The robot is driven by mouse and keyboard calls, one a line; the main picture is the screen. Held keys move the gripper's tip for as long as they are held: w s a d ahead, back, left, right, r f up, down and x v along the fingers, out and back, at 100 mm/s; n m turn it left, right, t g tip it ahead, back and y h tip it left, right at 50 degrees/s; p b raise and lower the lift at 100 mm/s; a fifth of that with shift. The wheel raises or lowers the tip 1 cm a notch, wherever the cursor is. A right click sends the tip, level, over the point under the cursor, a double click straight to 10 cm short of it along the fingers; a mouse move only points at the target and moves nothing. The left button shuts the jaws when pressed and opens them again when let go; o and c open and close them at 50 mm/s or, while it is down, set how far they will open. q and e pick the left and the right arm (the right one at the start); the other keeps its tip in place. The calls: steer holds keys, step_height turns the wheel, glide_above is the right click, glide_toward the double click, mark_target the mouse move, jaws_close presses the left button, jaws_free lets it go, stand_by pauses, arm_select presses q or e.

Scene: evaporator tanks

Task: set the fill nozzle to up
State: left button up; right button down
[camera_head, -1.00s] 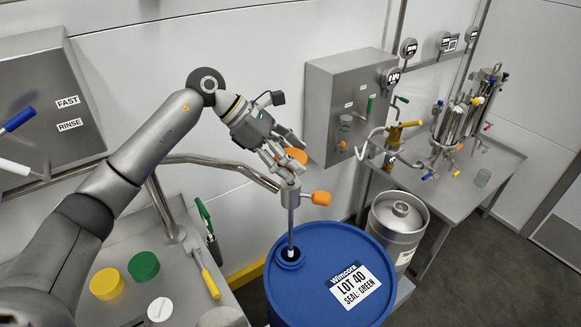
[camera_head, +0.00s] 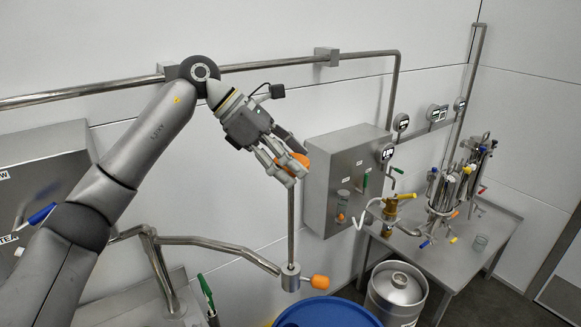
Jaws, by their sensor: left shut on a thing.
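The fill nozzle is a steel vertical rod (camera_head: 291,225) that rises well above a steel collar (camera_head: 290,277) at the end of a bent pipe arm. An orange knob (camera_head: 297,162) sits at the rod's top. My left gripper (camera_head: 287,171) is shut on this knob, and its fingers hide part of it. A second orange knob (camera_head: 320,282) sticks out to the right of the collar. The blue drum (camera_head: 325,314) shows only its top part at the lower edge. Its opening is out of frame or hidden. My right gripper is not in view.
A grey wall box (camera_head: 330,165) is right of my gripper. A steel keg (camera_head: 396,290) stands beside the drum. A steel table (camera_head: 490,235) with tanks and valves is at the right. A wall pipe (camera_head: 270,65) runs behind my arm. A grey panel (camera_head: 45,165) is at the left.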

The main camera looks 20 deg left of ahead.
arm_select(q)
steer(key=shift+w+r, duration=0.1)
steer(key=shift+r, duration=0.4)
steer(key=o, duration=1.2)
steer(key=shift+o, duration=1.2)
steer(key=shift+f, duration=0.15)
steer(key=shift+f, duration=0.1)
steer(key=v, duration=1.2)
steer(key=shift+a, duration=0.1)
